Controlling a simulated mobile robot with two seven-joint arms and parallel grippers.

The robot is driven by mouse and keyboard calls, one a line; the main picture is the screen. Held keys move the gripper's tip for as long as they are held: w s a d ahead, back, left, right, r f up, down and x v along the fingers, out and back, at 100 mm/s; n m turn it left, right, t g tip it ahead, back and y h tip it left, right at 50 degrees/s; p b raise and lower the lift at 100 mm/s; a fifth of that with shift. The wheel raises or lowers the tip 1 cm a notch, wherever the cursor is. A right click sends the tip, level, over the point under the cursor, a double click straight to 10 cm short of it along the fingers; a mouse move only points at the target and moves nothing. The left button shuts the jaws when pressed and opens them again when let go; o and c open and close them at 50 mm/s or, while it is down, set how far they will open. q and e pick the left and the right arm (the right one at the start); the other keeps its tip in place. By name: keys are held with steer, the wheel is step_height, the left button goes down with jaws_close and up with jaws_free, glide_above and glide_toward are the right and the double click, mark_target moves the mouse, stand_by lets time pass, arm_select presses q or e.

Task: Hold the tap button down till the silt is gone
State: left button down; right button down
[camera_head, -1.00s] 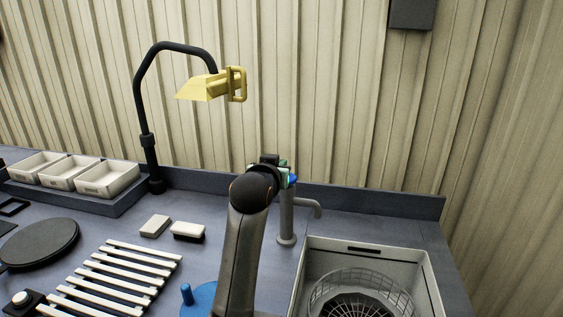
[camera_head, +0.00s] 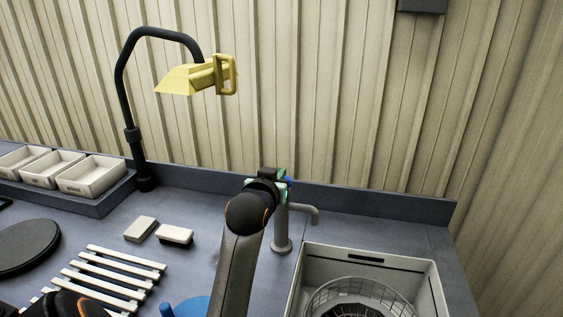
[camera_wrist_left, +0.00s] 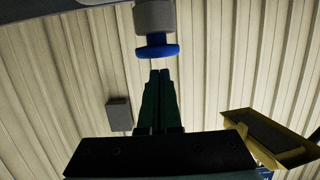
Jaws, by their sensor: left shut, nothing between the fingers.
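The grey tap (camera_head: 282,232) stands behind the sink, its spout pointing right. Its blue button (camera_head: 289,181) is mostly hidden behind my left gripper (camera_head: 281,182) in the head view. In the left wrist view the blue button (camera_wrist_left: 157,51) sits on the end of the grey tap post (camera_wrist_left: 154,17). My left gripper (camera_wrist_left: 160,72) is shut and empty, its fingertips pointing at the button with what looks like a small gap. The wire basket (camera_head: 362,298) sits in the sink (camera_head: 434,275), cut off by the lower edge. I cannot make out silt. My right gripper is not in view.
A yellow lamp head (camera_head: 190,78) hangs from a black curved arm left of the tap. White trays (camera_head: 92,175), two small blocks (camera_head: 158,231), a slatted rack (camera_head: 112,278) and a blue object (camera_head: 190,307) are left of my arm. The counter right of the sink is clear.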

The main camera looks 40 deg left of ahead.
arm_select(q)
steer(key=shift+f, duration=0.4)
